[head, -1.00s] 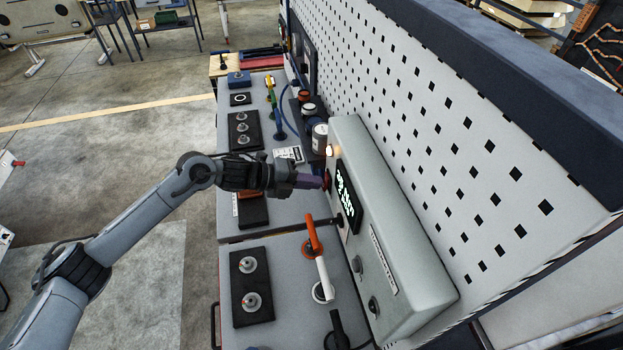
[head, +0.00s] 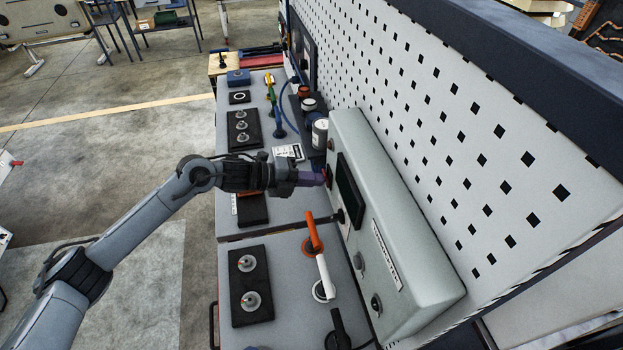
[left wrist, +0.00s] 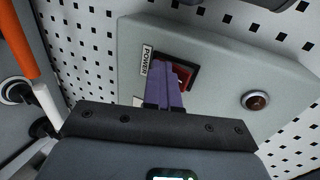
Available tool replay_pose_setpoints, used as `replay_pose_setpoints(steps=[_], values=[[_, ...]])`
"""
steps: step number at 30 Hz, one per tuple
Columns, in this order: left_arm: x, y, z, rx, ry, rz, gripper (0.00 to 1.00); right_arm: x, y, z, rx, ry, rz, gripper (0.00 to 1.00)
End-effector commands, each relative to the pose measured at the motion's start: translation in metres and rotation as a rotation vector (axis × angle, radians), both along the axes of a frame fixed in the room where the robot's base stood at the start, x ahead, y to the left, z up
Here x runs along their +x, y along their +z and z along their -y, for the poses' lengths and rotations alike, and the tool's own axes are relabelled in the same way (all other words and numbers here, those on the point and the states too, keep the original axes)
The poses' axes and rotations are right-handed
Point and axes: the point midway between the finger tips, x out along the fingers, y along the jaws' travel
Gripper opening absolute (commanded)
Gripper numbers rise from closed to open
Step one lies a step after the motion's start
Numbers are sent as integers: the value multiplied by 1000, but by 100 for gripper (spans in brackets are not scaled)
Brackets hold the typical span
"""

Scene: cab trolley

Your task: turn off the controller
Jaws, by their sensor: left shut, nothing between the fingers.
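The controller (head: 398,262) is a pale grey-green box against the pegboard. Its display (head: 350,190) is dark. In the left wrist view its red power switch (left wrist: 183,76) sits in a black frame beside a POWER label (left wrist: 146,60). A round indicator lamp (left wrist: 255,100) on the box is dull and unlit. My left gripper (head: 322,179) is shut and empty, with its purple fingers at the red switch; in the left wrist view the fingers (left wrist: 165,80) cover part of the switch. Whether they touch it is hard to tell. My right gripper is not in view.
Cans (head: 319,134) stand close behind my left gripper. Black fixture blocks (head: 250,286) lie on the grey bench. The floor to the left is open.

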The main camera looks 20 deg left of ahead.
Motion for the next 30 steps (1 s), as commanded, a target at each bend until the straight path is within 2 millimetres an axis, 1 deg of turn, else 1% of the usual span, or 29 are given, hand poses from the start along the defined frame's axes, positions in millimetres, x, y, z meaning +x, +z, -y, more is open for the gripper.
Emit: replay_pose_setpoints(steps=[1, 10, 25, 30], values=[[1, 5, 1, -4, -1, 6, 0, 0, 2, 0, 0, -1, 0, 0], [1, 20, 2, -8, -2, 12, 0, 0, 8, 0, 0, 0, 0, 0], [1, 24, 2, -8, -4, 14, 0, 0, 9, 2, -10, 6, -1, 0], [-4, 28, -5, -4, -6, 9, 0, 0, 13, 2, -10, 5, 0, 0]])
